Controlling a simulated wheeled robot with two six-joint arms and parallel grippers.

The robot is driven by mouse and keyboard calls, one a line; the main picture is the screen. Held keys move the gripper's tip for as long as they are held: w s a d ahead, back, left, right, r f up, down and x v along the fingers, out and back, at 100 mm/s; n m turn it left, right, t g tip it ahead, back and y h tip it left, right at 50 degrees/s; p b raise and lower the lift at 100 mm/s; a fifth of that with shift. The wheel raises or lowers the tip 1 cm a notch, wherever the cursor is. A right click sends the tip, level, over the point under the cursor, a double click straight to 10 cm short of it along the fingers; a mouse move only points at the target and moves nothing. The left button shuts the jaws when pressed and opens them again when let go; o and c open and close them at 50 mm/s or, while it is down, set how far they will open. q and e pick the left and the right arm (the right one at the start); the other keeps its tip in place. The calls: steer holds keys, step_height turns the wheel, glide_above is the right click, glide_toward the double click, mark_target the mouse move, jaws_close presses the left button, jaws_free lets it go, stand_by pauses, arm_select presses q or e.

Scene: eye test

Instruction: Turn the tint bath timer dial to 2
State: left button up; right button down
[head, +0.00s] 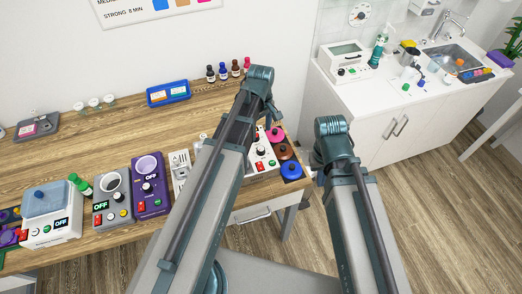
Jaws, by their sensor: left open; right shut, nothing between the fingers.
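A white unit (263,166) with a dark dial (261,151) and red parts stands at the table's right end, partly behind my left arm. Beside it are a red pot (274,135), a brown pot (286,152) and a blue pot (291,171), each with a dark knob. This looks like the tint bath, but no label is readable. The dial's numbers and setting are too small to read. My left arm crosses in front of the unit; my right arm is to its right. I cannot make out either gripper's fingers.
Left on the table are a purple unit (150,203), a grey unit (101,215) and a white unit with a blue lid (55,233), with OFF displays. A blue tray (168,99) and several small bottles stand behind. A white counter (392,100) with a sink is right.

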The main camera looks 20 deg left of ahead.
mark_target(261, 148)
arm_select(q)
step_height(261, 148, down, 10)
steer(key=b, duration=0.9)
steer(key=shift+f, duration=0.2)
jaws_close()
